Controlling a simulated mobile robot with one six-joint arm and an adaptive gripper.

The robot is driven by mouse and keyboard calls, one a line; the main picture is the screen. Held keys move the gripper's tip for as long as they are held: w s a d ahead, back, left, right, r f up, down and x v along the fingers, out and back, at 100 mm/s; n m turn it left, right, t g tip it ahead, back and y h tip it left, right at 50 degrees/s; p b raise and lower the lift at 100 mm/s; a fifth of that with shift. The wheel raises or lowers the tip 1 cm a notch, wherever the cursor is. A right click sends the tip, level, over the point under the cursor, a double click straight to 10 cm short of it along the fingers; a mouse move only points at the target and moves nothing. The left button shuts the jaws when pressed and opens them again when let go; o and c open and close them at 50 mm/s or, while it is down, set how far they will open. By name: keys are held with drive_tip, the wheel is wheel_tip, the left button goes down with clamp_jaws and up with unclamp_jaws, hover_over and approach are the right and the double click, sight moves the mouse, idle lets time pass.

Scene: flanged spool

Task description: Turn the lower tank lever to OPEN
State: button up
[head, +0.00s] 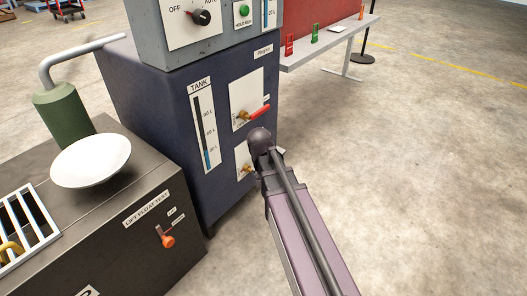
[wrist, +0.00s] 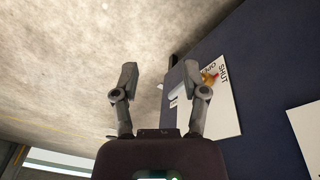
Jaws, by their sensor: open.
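The dark blue tank cabinet (head: 160,100) carries two white lever plates beside the TANK gauge (head: 203,125). The upper lever (head: 258,112) has a red handle pointing right. The lower lever (head: 245,168) shows only its brass part at a small white plate; my arm hides the rest. My gripper (wrist: 160,80) is open and empty, its two fingers apart. I cannot tell which lever that is.
A dark bench with a white dish (head: 91,160), green cylinder (head: 64,112) and orange lever (head: 166,238) stands left. A grey control box (head: 205,30) sits above the cabinet. A table (head: 340,38) is behind. The floor (head: 430,150) to the right is clear.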

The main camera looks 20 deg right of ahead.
drive_tip(key=s+a+r+n+g+y+p, duration=0.1)
drive_tip(key=s+a+r+n+y+p, duration=0.1)
drive_tip(key=s+r+n+p, duration=0.45)
drive_tip(key=w+a+f+m+t+h+b, duration=0.1)
drive_tip(key=w+f+m+h+b, duration=0.1)
drive_tip(key=w+f+m+b, duration=0.4)
drive_tip(key=w+a+f+m+t+h+b, duration=0.1)
drive_tip(key=w+a+f+m+h+b, duration=0.1)
drive_tip(key=w+f+m+b, duration=0.5)
drive_tip(key=w+f+b, duration=0.3)
drive_tip(key=w+b, duration=0.3)
drive_tip(key=w, duration=0.1)
drive_tip(key=shift+w+a+f+t, duration=0.25)
drive_tip(key=shift+w+f+t, duration=0.05)
drive_tip(key=shift+w+f, duration=0.05)
drive_tip(key=shift+m, duration=0.25)
drive_tip(key=shift+d, duration=0.1)
